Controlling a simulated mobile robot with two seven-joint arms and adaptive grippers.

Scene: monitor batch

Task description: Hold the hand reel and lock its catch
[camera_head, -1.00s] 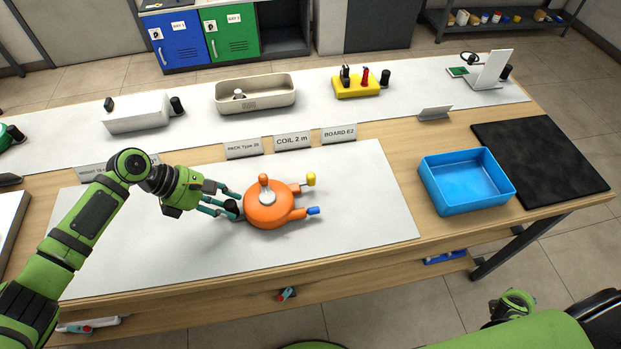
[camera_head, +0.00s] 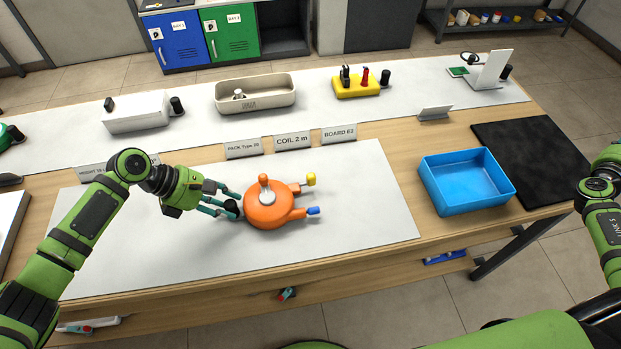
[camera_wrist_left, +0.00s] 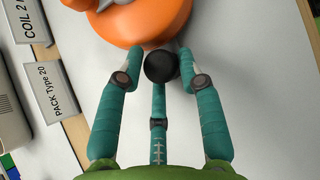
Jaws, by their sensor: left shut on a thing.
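The hand reel (camera_head: 268,212) is a round orange body lying on the white mat. It has a grey hub with an upright orange knob (camera_head: 263,180) on top. Two orange arms stick out to its right, one with a yellow tip (camera_head: 311,179), the other with a blue tip (camera_head: 313,211). I cannot tell which part is the catch. My left gripper (camera_head: 228,208) is at the reel's left side, shut on its black ball-shaped grip (camera_wrist_left: 160,67). The left wrist view shows the teal fingers around this grip, with the orange body beyond. My right gripper is out of view.
The white mat (camera_head: 360,235) is clear right of the reel. A blue bin (camera_head: 450,205) and a black mat (camera_head: 545,165) lie further right. Label signs, such as COIL 2 m (camera_head: 292,141), stand behind. A beige tray (camera_head: 255,93) and yellow block (camera_head: 356,90) are at the back.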

